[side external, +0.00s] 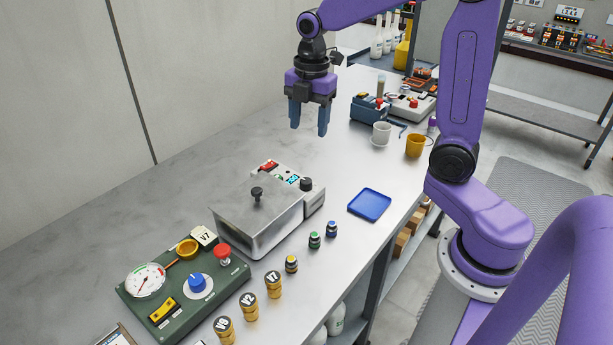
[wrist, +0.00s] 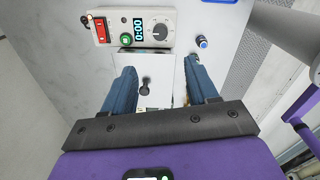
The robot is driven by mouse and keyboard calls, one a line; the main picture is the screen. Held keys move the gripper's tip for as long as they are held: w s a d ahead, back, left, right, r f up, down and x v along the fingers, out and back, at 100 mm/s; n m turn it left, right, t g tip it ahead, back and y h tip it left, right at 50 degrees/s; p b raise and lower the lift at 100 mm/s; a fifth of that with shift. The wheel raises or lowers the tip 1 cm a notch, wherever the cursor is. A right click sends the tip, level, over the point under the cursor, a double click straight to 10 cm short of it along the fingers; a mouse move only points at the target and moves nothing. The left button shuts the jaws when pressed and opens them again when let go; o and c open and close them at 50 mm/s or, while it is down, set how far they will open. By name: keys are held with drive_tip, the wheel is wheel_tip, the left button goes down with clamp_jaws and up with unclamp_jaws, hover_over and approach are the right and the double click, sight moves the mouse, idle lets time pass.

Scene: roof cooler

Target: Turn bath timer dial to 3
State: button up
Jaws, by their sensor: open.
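The bath (side external: 258,215) is a metal box with a grey lid and a black lid knob (side external: 257,192). Its pale control panel (side external: 285,175) carries the dark timer dial (side external: 306,184), a lit display and a red switch. In the wrist view the dial (wrist: 160,32) is at the panel's right end, beside a display (wrist: 138,30) reading 0:00, with a green button (wrist: 125,39) and the red switch (wrist: 102,31) to the left. The dial's setting is too small to read. My gripper (side external: 309,130) is open and empty, well above the bench and apart from the dial.
A blue tray (side external: 370,205) and small capped vials (side external: 314,240) stand right of the bath. Cups (side external: 415,145) and devices stand behind.

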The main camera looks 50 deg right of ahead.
sight(306, 180)
drive_tip(key=f, duration=1.5)
drive_tip(key=shift+w+a+f, duration=0.1)
drive_tip(key=shift+w+f, duration=0.1)
drive_tip(key=shift+w, duration=0.1)
drive_tip(key=c, duration=1.1)
